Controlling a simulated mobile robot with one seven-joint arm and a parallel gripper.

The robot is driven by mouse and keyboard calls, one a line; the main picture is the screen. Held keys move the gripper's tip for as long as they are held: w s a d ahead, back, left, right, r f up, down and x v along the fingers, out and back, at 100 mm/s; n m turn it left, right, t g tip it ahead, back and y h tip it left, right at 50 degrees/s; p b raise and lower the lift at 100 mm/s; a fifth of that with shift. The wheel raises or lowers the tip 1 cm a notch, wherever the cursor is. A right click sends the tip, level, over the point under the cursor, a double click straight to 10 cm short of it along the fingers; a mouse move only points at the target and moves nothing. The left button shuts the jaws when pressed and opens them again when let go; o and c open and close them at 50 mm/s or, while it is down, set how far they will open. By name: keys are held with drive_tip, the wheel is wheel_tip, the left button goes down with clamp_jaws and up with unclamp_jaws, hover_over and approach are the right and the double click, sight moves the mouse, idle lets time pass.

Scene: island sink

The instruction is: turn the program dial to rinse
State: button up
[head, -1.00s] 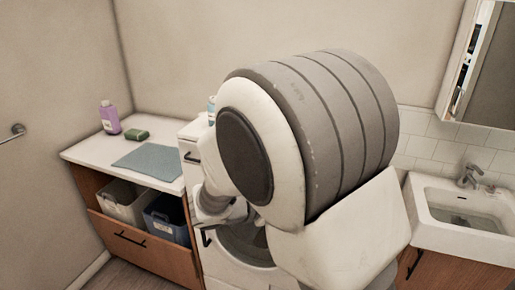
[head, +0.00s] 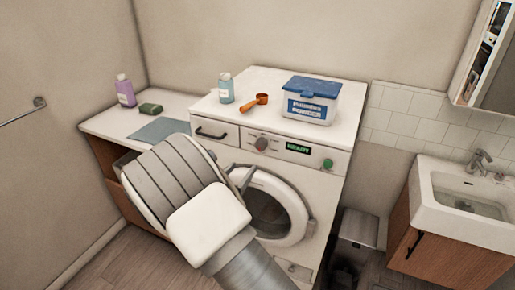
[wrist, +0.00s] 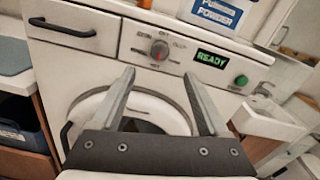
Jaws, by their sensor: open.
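The program dial (head: 261,143) is a round grey knob on the front panel of the white washing machine (head: 345,165). In the wrist view the dial (wrist: 160,50) has a red mark near its top and small labels around it, too blurred to read. My gripper (wrist: 158,73) is open and empty. Its two fingers point toward the panel, with the dial just beyond and between the tips in the picture. The tips look apart from the dial. In the head view my arm hides much of the gripper.
Right of the dial are a display (wrist: 212,59) reading READY and a green button (wrist: 242,80). A drawer handle (wrist: 62,27) is on the left. The round door (head: 270,205) is below.

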sight(259, 146)
drive_tip(key=p+x, duration=0.1)
drive_tip(key=x, duration=1)
drive_tip(key=shift+w+d, duration=0.15)
drive_tip(key=shift+w, duration=0.2)
drive_tip(key=shift+c, duration=0.3)
clamp_jaws()
